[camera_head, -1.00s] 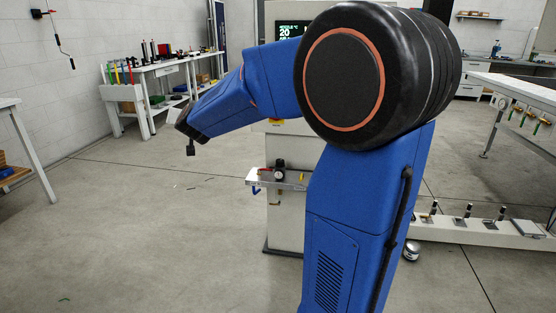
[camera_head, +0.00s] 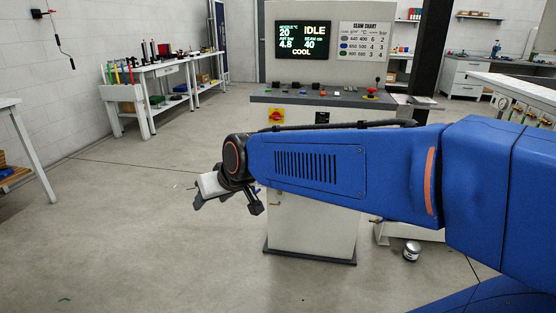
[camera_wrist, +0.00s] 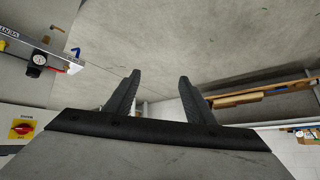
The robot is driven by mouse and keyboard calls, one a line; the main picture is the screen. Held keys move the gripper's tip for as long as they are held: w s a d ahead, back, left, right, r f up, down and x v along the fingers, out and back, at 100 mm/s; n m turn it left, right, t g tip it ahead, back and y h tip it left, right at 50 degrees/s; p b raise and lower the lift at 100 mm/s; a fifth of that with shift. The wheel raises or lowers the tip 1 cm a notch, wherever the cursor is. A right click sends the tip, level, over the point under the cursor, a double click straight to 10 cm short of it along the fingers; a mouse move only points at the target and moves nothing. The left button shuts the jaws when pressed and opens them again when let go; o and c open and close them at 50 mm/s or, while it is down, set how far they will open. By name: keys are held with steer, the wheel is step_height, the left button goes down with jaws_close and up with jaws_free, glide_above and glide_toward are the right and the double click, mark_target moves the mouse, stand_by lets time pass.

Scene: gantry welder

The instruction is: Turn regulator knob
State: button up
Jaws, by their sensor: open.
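The regulator (camera_wrist: 38,60), a small black fitting with a white round dial, sits on a pale ledge (camera_wrist: 14,42) at the upper left of the wrist view. I cannot clearly tell its knob from its body. In the head view my arm hides it. My gripper (camera_head: 228,205) is in front of and left of the console's lower part. In the wrist view my gripper (camera_wrist: 160,78) has its two black fingers spread, with nothing between them. The regulator is well to the left of the fingers there, apart from them.
The control console (camera_head: 312,225) stands behind my arm, with a screen (camera_head: 303,38) reading IDLE and COOL. A red and yellow switch (camera_wrist: 22,128) shows at the wrist view's left. A small can (camera_head: 411,251) stands on the floor. Floor at left is open.

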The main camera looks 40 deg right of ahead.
steer(key=s+d+f+h, duration=0.2)
steer(key=d+f, duration=0.3)
steer(key=d, duration=0.1)
steer(key=w+d+f+m+t+h, duration=0.1)
steer(key=w+d+f+t+h, duration=0.15)
steer(key=w+d, duration=0.6)
steer(key=w+d+f+m+t+h, duration=0.1)
steer(key=w+d+f+t+h, duration=0.15)
steer(key=w+d, duration=0.65)
steer(key=s+d+f+m+t+h, duration=0.1)
steer(key=s+d+f, duration=0.1)
steer(key=d, duration=0.6)
steer(key=s+d+f+m+t+h, duration=0.1)
steer(key=s+d+f+t, duration=0.1)
steer(key=d, duration=0.5)
steer(key=x, duration=1.7)
steer(key=shift+w+d+f, duration=0.1)
steer(key=shift+d+f, duration=0.2)
steer(key=shift+f, duration=0.1)
steer(key=c, duration=1.1)
steer(key=shift+o, duration=0.2)
steer(key=shift+m+g+h, duration=0.3)
